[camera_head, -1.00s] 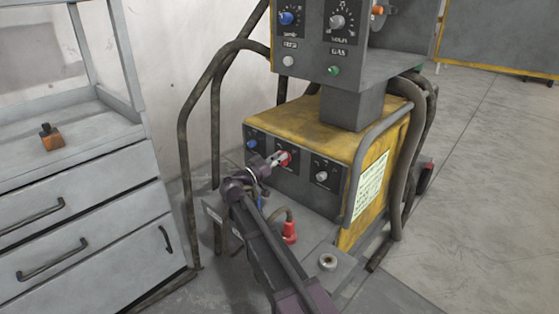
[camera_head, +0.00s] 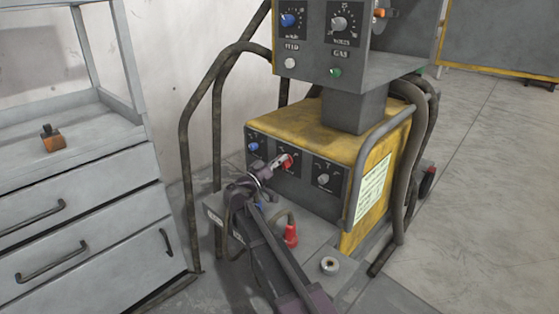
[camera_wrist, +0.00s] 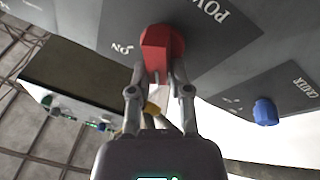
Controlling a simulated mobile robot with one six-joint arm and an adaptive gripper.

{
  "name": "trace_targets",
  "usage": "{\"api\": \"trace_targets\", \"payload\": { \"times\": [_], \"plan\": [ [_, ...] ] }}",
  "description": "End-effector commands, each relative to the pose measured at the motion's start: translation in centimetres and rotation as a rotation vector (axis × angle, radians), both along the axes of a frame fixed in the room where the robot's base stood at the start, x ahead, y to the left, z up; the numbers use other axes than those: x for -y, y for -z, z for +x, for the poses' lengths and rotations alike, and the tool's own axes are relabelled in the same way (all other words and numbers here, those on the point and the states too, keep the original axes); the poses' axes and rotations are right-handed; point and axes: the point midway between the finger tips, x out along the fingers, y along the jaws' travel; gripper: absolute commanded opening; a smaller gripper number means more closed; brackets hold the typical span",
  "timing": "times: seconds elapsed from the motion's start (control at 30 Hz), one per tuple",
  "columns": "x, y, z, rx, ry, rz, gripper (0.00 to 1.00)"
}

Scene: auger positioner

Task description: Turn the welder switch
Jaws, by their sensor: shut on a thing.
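The welder (camera_head: 320,122) is a yellow and grey machine in the middle of the head view. Its lower front panel carries the red power switch (camera_head: 287,162), between a blue knob and a grey knob. My gripper (camera_head: 277,164) is at the panel, shut on the red switch. In the wrist view the red switch (camera_wrist: 160,48) sits between the fingertips of my gripper (camera_wrist: 159,78). The panel there reads "ON" beside the switch and part of "POW". The fingers partly cover the switch in the head view.
A blue knob (camera_head: 253,146) and a grey knob (camera_head: 322,179) flank the switch. A red cable plug (camera_head: 291,235) stands below the panel, close to my arm. A bent metal rail rises at the left, beside a grey drawer cabinet (camera_head: 75,200). Open floor lies at the right.

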Motion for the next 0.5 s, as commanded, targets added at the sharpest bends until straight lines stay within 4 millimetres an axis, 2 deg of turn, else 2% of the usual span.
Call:
{"api": "trace_targets", "payload": {
  "times": [0.03, 0.13, 0.5],
  "plan": [
    [-0.26, -0.1, 0.29, 0.001, -0.008, -0.004, 0.28],
    [-0.23, -0.09, 0.25, 0.001, -0.006, -0.003, 0.58],
    [-0.08, -0.03, 0.09, 0.001, -0.003, 0.001, 0.59]
  ]
}}
